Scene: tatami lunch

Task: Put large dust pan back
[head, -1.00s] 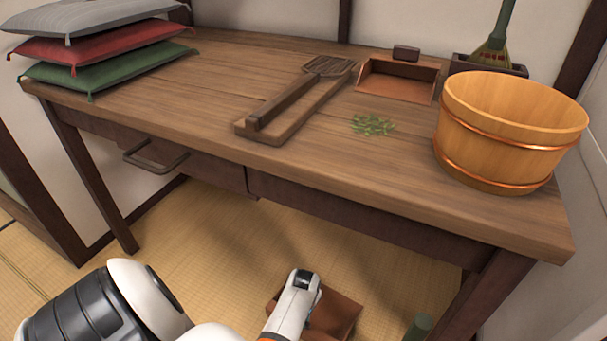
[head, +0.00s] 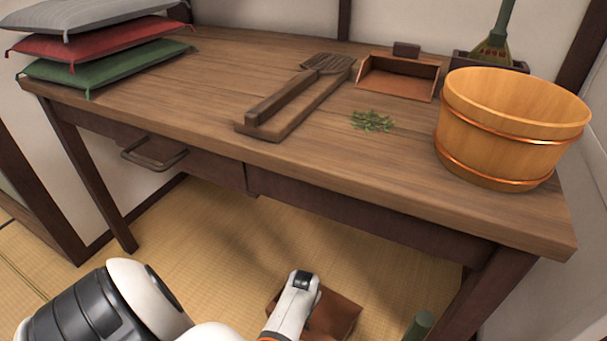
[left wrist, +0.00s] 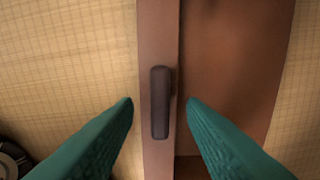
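The large brown dust pan (head: 338,312) is on the tatami floor below the table, partly hidden behind my left arm in the head view. In the left wrist view the dust pan (left wrist: 235,70) shows as a brown tray with a dark handle (left wrist: 160,125) on its edge. My left gripper (left wrist: 160,102) is open, its two teal fingers on either side of the handle in the picture, with gaps between them and it. Its fingers are hidden in the head view. My right gripper is not in view.
The wooden table (head: 220,85) holds stacked cushions (head: 95,65), a wooden tool (head: 295,95), green leaves (head: 372,121), a smaller dust pan (head: 398,82), a green-handled brush (head: 495,45) and a wooden tub (head: 510,130). A green cylinder (head: 420,325) is at the bottom right.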

